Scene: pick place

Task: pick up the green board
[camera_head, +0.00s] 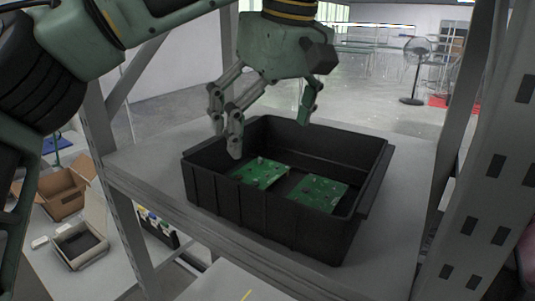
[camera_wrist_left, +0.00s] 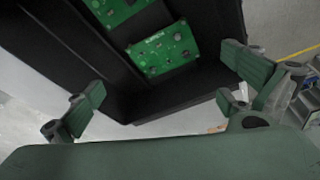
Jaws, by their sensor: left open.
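Two green circuit boards lie flat inside a black bin (camera_head: 270,215). One board (camera_head: 260,173) is toward the left of the bin and the other board (camera_head: 318,192) is toward the right. My left gripper (camera_head: 268,118) is above the bin's back left part, fingers spread and empty, apart from both boards. In the left wrist view, one board (camera_wrist_left: 160,50) shows whole beyond the open fingers, and part of another (camera_wrist_left: 112,10) is at the top edge. I cannot tell which board is which between views. My right gripper is not in view.
The bin stands on a grey shelf (camera_head: 135,160) between metal posts, with a perforated post (camera_head: 490,190) at right. The bin's walls rise around the boards. Cardboard boxes (camera_head: 62,195) sit on a lower table at left. A fan (camera_head: 413,70) stands far behind.

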